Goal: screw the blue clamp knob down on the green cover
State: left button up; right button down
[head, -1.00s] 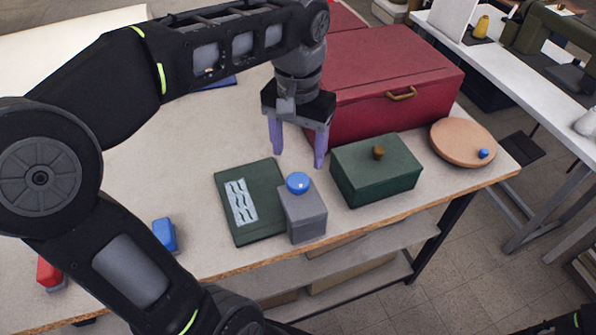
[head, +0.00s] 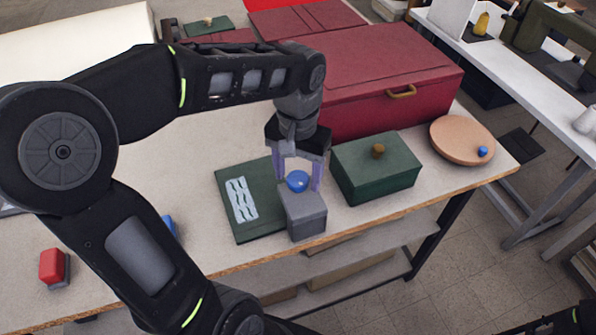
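The blue clamp knob (head: 297,181) is a round cap on top of a grey clamp block (head: 304,216) near the table's front edge. The block stands at the right side of a flat green cover (head: 228,183), which carries a pale label with wavy lines. My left gripper (head: 298,182) points down at the knob, its two pale purple fingers apart, one to each side of it. I see a gap between knob and fingers; the knob and block hide part of the fingertips. My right gripper is out of view.
A green box with a brown knob (head: 372,175) stands close right of the clamp. A large red case (head: 380,75) is behind. A round tan board with a small blue ball (head: 460,140) lies right. A red block (head: 52,266) sits front left; a blue one (head: 169,226) is partly hidden.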

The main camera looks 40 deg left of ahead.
pick_arm(q)
jog(key=c, duration=1.2)
jog(key=shift+c, duration=0.2)
